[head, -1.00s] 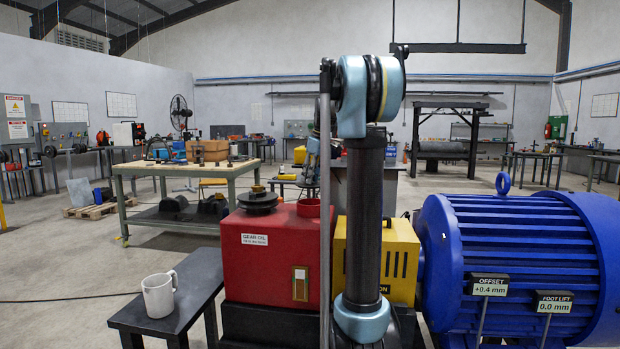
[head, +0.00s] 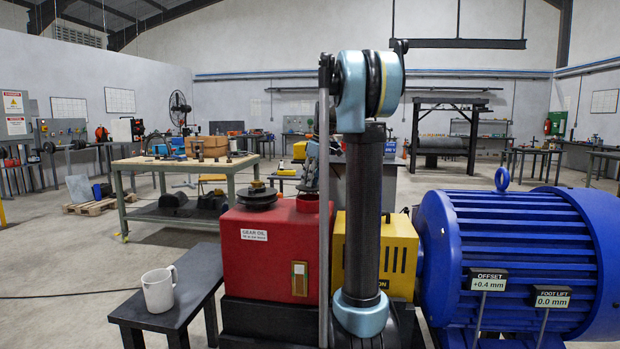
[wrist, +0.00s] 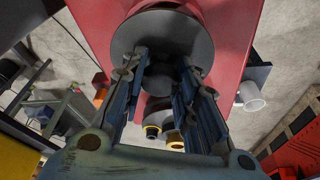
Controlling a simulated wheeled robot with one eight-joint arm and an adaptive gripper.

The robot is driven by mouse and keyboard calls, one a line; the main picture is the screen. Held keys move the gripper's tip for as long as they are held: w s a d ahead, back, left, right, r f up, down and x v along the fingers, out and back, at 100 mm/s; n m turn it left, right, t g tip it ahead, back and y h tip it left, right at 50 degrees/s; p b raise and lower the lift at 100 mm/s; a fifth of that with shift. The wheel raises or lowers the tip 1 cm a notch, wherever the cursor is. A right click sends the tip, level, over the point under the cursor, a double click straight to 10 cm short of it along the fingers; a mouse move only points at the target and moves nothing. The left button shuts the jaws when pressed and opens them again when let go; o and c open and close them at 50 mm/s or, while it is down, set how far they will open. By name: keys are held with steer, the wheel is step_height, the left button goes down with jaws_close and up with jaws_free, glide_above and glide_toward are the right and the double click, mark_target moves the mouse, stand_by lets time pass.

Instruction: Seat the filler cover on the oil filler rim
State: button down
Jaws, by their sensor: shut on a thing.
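My gripper (wrist: 165,78) shows in the wrist view with its two fingers on either side of a dark knob-like piece. It is shut on this piece at the middle of a round grey disc, which looks like the filler cover (wrist: 193,38). The disc lies in front of red surfaces; I cannot tell whether it touches them. In the head view, the oil filler rim (head: 308,203) is a short red ring on top of the red gear oil tank (head: 262,260).
A black stepped disc with a brass-coloured top (head: 257,198) sits on the tank left of the rim. A yellow housing (head: 398,258) and a big blue motor (head: 530,255) stand to the right. A white mug (head: 158,291) stands on a dark bench (head: 200,290) at the left.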

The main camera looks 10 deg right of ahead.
steer(key=shift+f, duration=0.45)
steer(key=shift+f, duration=1.5)
stand_by(4.3)
steer(key=c, duration=1.2)
jaws_free()
steer(key=shift+o, duration=0.2)
steer(key=shift+r, duration=0.15)
steer(key=v, duration=1.1)
steer(key=shift+d+r, duration=0.15)
steer(key=shift+r, duration=0.15)
steer(key=shift+s, duration=0.1)
